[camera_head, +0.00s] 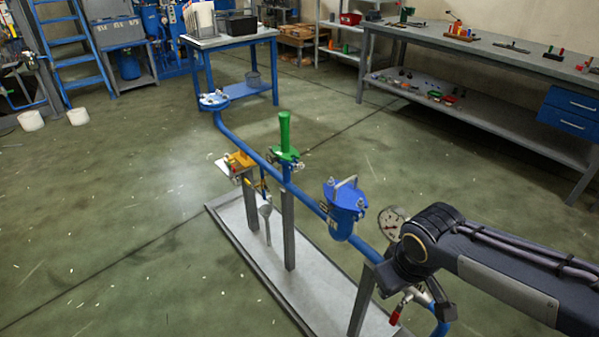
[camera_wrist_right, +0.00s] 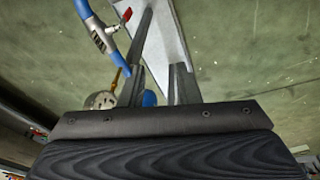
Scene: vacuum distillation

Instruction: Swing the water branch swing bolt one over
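A blue pipe assembly (camera_head: 311,203) runs diagonally across the head view. It carries a blue lidded pot (camera_head: 341,225) with a handle and small metal fittings at its rim. A blue round flange (camera_head: 214,101) with metal pieces on top sits at its far end. I cannot tell which fitting is swing bolt one. My right gripper (camera_head: 392,281) is beside the near end of the pipe, below the gauge, its fingers not clearly visible. In the right wrist view, blue pipe (camera_wrist_right: 88,20) and a red-handled valve (camera_wrist_right: 127,14) show beyond my dark gripper body. My left gripper is out of view.
A pressure gauge (camera_head: 391,223) stands close to my right wrist. A red-handled valve (camera_head: 399,309) is just below it. A grey workbench (camera_head: 480,45) is behind; open floor lies left.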

